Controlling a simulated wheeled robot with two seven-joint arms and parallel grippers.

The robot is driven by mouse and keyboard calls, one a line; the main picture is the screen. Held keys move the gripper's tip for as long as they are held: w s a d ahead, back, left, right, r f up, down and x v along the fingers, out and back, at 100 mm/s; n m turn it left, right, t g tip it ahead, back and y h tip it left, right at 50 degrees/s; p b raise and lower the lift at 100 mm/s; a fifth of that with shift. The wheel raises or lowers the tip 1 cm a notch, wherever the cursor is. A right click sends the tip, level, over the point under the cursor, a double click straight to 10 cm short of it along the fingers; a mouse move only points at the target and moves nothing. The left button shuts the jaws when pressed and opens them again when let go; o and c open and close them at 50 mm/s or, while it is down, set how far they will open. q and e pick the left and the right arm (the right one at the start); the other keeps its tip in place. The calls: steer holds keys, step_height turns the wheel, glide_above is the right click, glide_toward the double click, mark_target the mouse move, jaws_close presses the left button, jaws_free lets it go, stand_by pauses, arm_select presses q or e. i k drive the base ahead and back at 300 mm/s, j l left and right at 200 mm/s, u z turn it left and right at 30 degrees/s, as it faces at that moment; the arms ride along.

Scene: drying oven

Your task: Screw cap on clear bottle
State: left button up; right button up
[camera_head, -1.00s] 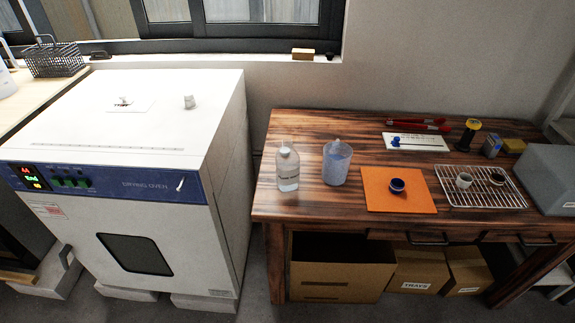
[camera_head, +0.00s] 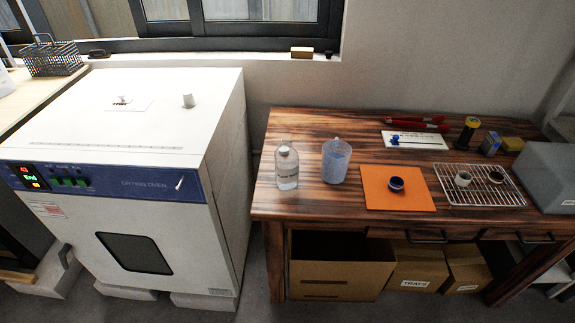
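The clear bottle (camera_head: 287,170) stands upright near the left edge of the wooden table, with a pale label on its front. Its narrow top (camera_head: 284,149) looks whitish; I cannot tell whether that is a cap or the bare neck. No separate bottle cap can be made out with certainty. Neither of my grippers is in view.
A beaker (camera_head: 336,162) stands right of the bottle. An orange mat (camera_head: 420,201) holds a small dark blue dish (camera_head: 396,184). A wire rack (camera_head: 480,198) with small cups and a grey box (camera_head: 552,180) are further right. The drying oven (camera_head: 150,125) stands left.

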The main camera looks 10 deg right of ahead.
mark_target(286, 156)
steer(key=l+u, duration=0.2)
steer(key=l, duration=0.2)
steer(key=k+l+u, duration=0.15)
steer(key=l, duration=0.25)
steer(key=l+u, duration=0.2)
steer(key=l, duration=0.15)
steer(key=k+l+u, duration=0.15)
steer(key=l, duration=0.2)
steer(key=k+l+u, duration=0.2)
steer(key=l, duration=0.2)
steer(key=k+l+u, duration=0.15)
steer(key=l, duration=0.15)
steer(key=i+l, duration=0.05)
